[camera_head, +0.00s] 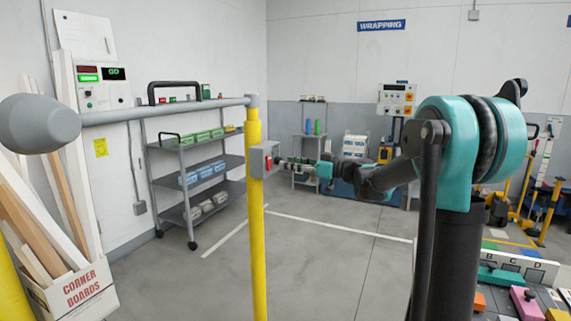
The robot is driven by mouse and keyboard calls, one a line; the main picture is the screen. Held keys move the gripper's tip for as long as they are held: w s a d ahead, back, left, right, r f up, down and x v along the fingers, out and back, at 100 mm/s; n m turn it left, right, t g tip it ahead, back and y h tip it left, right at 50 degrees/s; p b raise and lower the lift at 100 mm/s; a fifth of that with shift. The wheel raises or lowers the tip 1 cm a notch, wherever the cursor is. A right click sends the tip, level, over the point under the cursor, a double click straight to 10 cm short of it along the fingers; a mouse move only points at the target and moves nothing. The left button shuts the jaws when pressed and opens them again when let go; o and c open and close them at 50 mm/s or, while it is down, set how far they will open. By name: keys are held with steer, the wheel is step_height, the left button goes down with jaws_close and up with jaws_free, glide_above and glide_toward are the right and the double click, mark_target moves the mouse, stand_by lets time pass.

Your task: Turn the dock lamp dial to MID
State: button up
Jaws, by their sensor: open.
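A grey control panel (101,90) hangs on the left wall, with a red and a green lit window and a dark display reading GO in green. Small knobs and buttons (88,94) sit on its lower part. They are too small to tell which is the dock lamp dial or where it points. My arm reaches leftwards from the right side, and my gripper (290,166) is near the middle of the view, well to the right of the panel. It is open, and its fingers are hard to make out against the background. It is apart from the panel.
A yellow post (256,220) with a grey rail (165,115) and a small red-switch box (266,160) stands between my gripper and the panel. A shelf cart (195,170) and a corner boards box (75,290) are at left. A workbench is at lower right. Middle floor is clear.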

steer(key=shift+x, duration=1.1)
jaws_close()
